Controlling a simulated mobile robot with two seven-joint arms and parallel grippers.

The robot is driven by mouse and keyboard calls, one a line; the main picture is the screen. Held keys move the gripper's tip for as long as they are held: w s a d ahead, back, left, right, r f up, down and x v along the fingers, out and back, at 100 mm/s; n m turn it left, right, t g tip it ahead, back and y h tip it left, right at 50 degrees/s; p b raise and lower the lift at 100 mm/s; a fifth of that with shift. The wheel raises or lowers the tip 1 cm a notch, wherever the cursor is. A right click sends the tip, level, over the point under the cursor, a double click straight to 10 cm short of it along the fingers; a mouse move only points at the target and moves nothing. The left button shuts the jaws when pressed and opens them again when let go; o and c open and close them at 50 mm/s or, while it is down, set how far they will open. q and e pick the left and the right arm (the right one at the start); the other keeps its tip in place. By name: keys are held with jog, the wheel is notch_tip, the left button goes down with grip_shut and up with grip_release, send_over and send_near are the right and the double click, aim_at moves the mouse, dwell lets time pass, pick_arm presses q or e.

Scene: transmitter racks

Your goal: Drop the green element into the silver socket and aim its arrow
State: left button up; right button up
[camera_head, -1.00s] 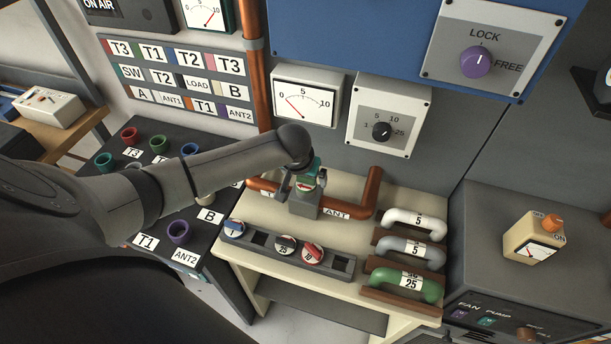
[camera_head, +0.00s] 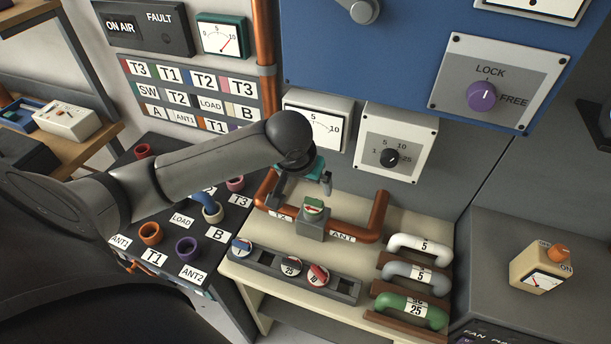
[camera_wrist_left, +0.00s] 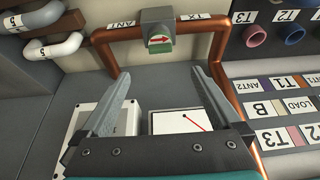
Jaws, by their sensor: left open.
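The green element (camera_head: 313,206) sits in the top of the silver socket (camera_head: 312,228), between the TX and ANT labels on the copper pipe. Its red arrow points left toward the TX label. In the wrist view the green element (camera_wrist_left: 160,46) shows its arrow pointing right, on the TX side, in the grey socket (camera_wrist_left: 158,19). My left gripper (camera_head: 302,187) is open and empty, above and behind the element and apart from it. In the wrist view its two fingers (camera_wrist_left: 158,86) are spread, with the element beyond their tips. My right gripper is in no view.
A grey rack (camera_head: 257,262) in front of the socket holds blue and red elements and a dark one. Several curved handles (camera_head: 413,274) stand at right. Copper pipe (camera_head: 376,220) rises beside the socket. Meter boxes (camera_head: 393,143) hang behind.

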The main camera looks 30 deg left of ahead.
pick_arm(q)
jog(key=shift+v, duration=1.1)
jog(key=s+d+f+m+h, duration=0.25)
jog(key=s+d+f, duration=0.25)
jog(key=s+d, duration=0.3)
jog(key=s+d+f+m, duration=0.2)
jog(key=s, duration=0.7)
jog(key=s+f+g+y+b, duration=0.2)
jog(key=f+b, duration=0.8)
jog(key=f, duration=2.2)
jog(key=s+a+f+b, duration=0.1)
jog(key=s+f+b, duration=0.3)
jog(key=s+f, duration=0.4)
jog(key=s+a+f+g+b, duration=0.1)
jog(key=s+f+b, duration=0.4)
jog(key=f, duration=1)
jog(key=s+a, duration=0.1)
jog(key=s, duration=0.2)
jog(key=shift+s+h, duration=0.25)
jog(key=shift+h, duration=0.1)
